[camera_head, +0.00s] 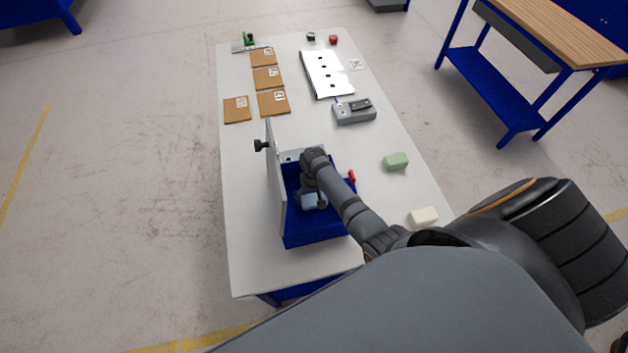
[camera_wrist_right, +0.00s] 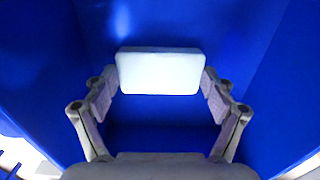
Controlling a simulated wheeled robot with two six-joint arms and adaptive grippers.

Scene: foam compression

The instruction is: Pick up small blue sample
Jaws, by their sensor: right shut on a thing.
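The small light blue sample (camera_head: 311,201) is inside the blue open box (camera_head: 318,238) on the white table. In the right wrist view the sample (camera_wrist_right: 160,72) looks nearly white against the blue interior. My right gripper (camera_head: 313,190) reaches down into the box. In the wrist view the right gripper's fingers (camera_wrist_right: 160,84) are at the sample's left and right ends, shut on it. Whether the sample touches the box floor cannot be told. My left gripper is not in view.
A grey upright panel (camera_head: 276,185) with a black knob stands along the box's left side. A green block (camera_head: 396,161) and a cream block (camera_head: 424,216) lie to the right. A grey device (camera_head: 353,111), brown squares (camera_head: 273,102) and a white board (camera_head: 327,74) are farther back.

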